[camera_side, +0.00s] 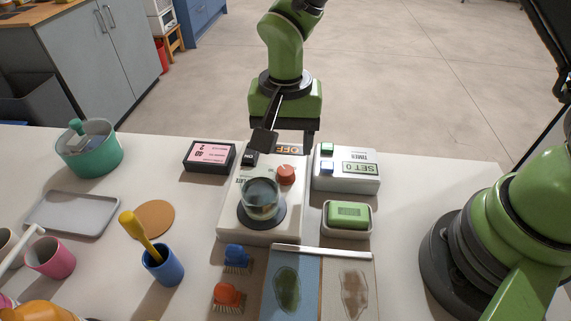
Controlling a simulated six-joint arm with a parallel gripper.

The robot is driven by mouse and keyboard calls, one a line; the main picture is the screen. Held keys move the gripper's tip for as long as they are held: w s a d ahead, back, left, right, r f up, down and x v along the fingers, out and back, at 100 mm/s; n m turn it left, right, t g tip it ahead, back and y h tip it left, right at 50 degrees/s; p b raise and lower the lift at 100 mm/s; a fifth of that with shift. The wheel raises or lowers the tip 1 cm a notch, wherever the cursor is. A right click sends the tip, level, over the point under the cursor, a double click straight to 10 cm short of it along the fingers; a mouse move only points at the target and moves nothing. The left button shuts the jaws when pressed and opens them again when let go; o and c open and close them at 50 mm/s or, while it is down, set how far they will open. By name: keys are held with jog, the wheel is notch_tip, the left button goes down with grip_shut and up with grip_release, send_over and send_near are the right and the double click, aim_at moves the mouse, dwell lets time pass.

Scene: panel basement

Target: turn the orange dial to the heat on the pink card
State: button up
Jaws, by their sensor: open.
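A glass dish (262,197) of clear liquid stands on the dark plate. The pink card (211,152) lies in a black frame left of the unit; its writing is upside down and its figures are too small to read surely. My gripper (287,140) is open and empty, above the far edge of the unit, behind the dial and apart from it. It partly covers the OFF label.
A black ON switch (249,158) sits left of the dial. A white timer (346,170) stands close on the right, with green soap (348,215) in a dish before it. Brushes (237,257) and a blue cup (162,266) stand nearer.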

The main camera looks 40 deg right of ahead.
aim_at(286, 170)
notch_tip(286, 170, down, 6)
jog(key=shift+f, duration=0.15)
jog(key=c, duration=0.9)
jog(key=shift+m, duration=2.3)
jog(key=o, duration=0.9)
notch_tip(286, 170, up, 10)
